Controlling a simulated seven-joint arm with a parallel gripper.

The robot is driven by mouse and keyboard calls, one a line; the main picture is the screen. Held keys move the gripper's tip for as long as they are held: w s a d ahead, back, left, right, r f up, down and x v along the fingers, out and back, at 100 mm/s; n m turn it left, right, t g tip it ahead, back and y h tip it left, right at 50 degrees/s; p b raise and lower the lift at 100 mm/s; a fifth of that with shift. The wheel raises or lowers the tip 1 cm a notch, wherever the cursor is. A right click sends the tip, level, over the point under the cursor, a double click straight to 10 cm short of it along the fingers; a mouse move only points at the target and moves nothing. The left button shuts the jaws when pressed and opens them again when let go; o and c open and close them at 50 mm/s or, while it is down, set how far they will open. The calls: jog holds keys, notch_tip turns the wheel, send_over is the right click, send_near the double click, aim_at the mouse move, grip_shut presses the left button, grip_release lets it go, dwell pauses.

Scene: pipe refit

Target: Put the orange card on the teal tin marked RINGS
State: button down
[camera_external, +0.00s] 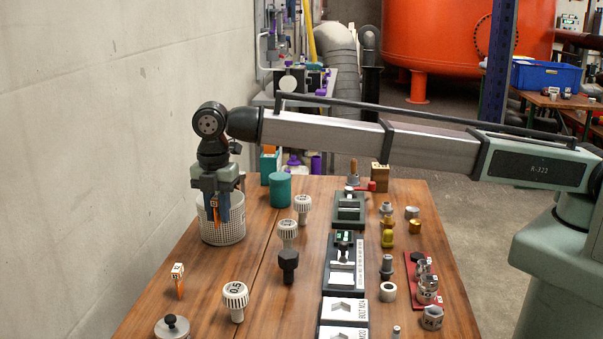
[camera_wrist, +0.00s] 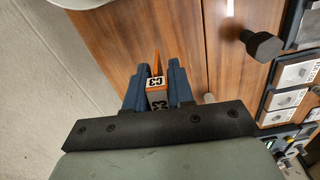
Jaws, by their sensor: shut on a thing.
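My gripper (camera_external: 215,212) points down at the left of the table, in front of the white perforated basket (camera_external: 232,233) in the picture. It is shut on a narrow orange card (camera_wrist: 156,63) with a white C3 label on its end. The card also shows between the blue fingers in the external view.
White-headed knobs (camera_external: 288,232) and a black knob (camera_external: 288,262) stand mid-table. A small labelled orange piece (camera_external: 178,280) and a lidded tin (camera_external: 172,328) are at the front left. Black fixtures (camera_external: 346,252) and several metal fittings fill the right side.

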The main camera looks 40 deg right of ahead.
notch_tip(320, 180, up, 14)
jog(key=n, duration=0.1)
send_over(280, 176)
jog(key=shift+w+f, duration=0.1)
jog(key=shift+f, duration=7.7)
jog(key=c, duration=1)
grip_release()
jog(key=shift+f, duration=0.1)
